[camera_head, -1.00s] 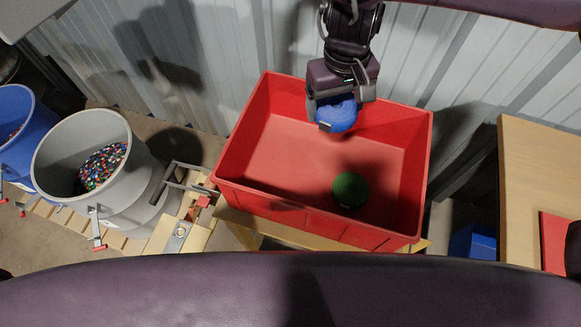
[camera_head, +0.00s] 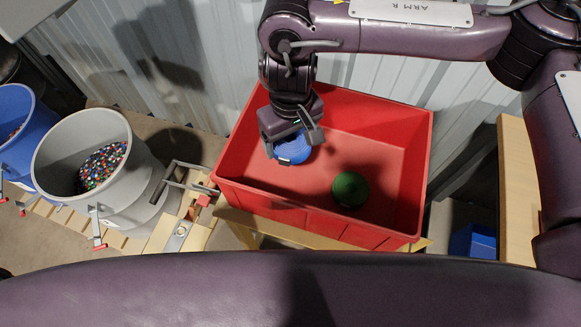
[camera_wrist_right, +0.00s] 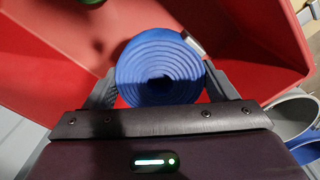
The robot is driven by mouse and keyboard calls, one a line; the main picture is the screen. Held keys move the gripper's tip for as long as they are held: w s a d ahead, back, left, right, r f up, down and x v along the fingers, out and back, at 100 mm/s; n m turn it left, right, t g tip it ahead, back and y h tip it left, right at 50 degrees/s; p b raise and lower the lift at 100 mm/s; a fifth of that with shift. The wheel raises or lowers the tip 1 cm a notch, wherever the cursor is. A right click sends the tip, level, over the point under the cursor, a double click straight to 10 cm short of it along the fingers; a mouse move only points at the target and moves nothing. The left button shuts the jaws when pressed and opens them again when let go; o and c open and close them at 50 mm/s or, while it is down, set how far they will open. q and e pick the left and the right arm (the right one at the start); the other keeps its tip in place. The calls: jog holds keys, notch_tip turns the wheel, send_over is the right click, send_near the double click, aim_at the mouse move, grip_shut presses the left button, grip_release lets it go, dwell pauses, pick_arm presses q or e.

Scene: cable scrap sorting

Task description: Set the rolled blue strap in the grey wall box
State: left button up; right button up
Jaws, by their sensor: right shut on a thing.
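The rolled blue strap (camera_head: 295,150) is between the fingers of my right gripper (camera_head: 290,156), over the left part of the red crate (camera_head: 424,165). In the right wrist view the strap (camera_wrist_right: 160,62) shows its coiled face, with a finger pressed on each side. A short grey end sticks out at its upper right. The gripper is shut on the strap. I cannot make out a grey wall box in these views. My left gripper is not in view.
A green roll (camera_head: 350,189) lies in the crate. A grey barrel (camera_head: 60,150) with coloured granules and a blue barrel (camera_head: 20,150) stand at left. A wooden table (camera_head: 514,190) and a blue box (camera_head: 473,241) are at right. Corrugated wall lies behind.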

jog(key=b, duration=0.1)
send_over(290, 175)
notch_tip(290, 175, down, 10)
jog(key=shift+r, duration=0.2)
jog(key=shift+f, duration=1.95)
jog(key=shift+f, duration=0.2)
jog(key=o, duration=1.1)
